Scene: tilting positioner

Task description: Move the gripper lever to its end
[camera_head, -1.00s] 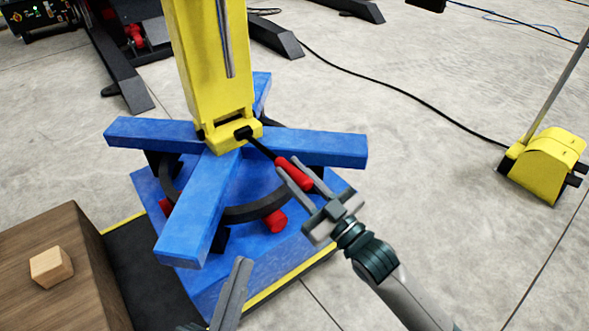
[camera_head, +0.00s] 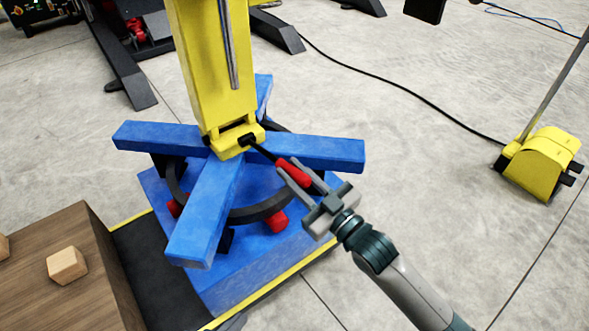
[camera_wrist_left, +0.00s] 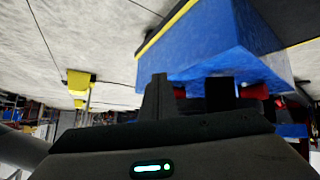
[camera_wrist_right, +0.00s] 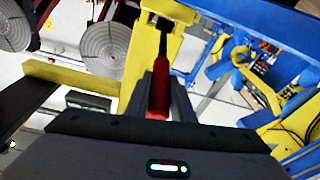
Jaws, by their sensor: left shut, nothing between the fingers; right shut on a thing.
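The lever is a thin black rod with a red grip (camera_head: 293,173). It slants down to the right from the foot of the yellow column (camera_head: 213,80) on the blue cross-shaped positioner (camera_head: 205,215). My right gripper (camera_head: 301,175) is shut on the red grip. In the right wrist view the red grip (camera_wrist_right: 158,95) shows between the fingers, pointing to the yellow part. My left gripper (camera_wrist_left: 158,98) is shut and empty in its wrist view, near the blue base.
A wooden block (camera_head: 67,264) lies on a brown wooden box (camera_head: 75,225) at lower left. A yellow pedal-like unit (camera_head: 541,165) stands on the floor at right, with a black cable (camera_head: 400,88) running from it. The concrete floor between is open.

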